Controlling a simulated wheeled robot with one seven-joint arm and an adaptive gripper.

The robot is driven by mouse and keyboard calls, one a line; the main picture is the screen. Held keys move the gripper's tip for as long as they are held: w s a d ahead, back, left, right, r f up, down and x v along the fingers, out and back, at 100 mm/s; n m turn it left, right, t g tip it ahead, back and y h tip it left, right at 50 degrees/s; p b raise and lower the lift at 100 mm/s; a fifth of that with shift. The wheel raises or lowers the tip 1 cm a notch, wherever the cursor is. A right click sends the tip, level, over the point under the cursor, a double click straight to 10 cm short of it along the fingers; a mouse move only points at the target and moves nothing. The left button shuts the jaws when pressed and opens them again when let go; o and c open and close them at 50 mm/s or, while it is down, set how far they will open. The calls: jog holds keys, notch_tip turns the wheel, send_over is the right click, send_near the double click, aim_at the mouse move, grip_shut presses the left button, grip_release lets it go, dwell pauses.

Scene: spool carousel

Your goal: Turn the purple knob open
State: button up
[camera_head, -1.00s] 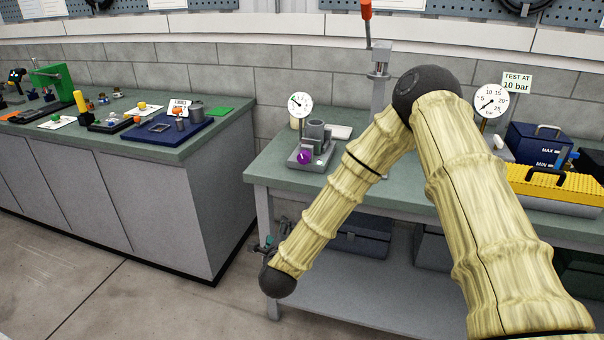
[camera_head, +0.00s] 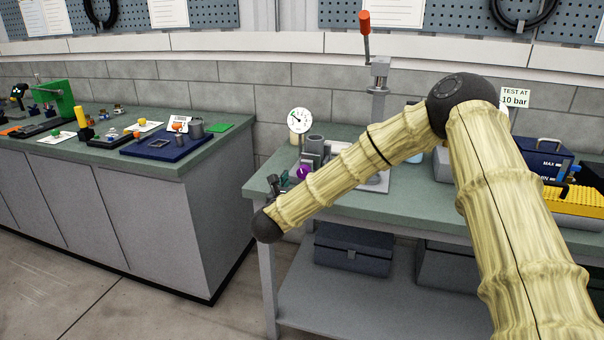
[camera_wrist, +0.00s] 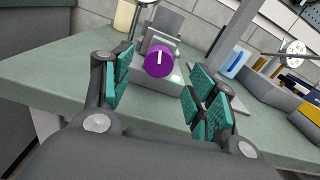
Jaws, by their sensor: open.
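The purple knob (camera_wrist: 159,60) sits on the front of a grey block fixture (camera_wrist: 150,80) on the green-topped bench. Its white mark stands about upright in the wrist view. In the head view the knob (camera_head: 304,172) is partly visible just above my forearm. My gripper (camera_wrist: 160,98) is open and empty, with teal pads on both fingers. The knob shows ahead of the gap between the fingers, apart from them. In the head view my gripper (camera_head: 278,183) is small and partly hidden by my arm, at the bench's front left corner.
A round gauge (camera_head: 300,121) stands behind the fixture. A press with a red-tipped lever (camera_head: 378,75) rises to its right. A blue container (camera_head: 537,150) and a yellow case (camera_head: 578,202) are farther right. Another bench (camera_head: 190,165) stands left, across a gap.

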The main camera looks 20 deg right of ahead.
aim_at(302, 173)
jog(key=shift+p+x, duration=0.35)
jog(key=shift+x, duration=2.15)
jog(key=c, duration=1)
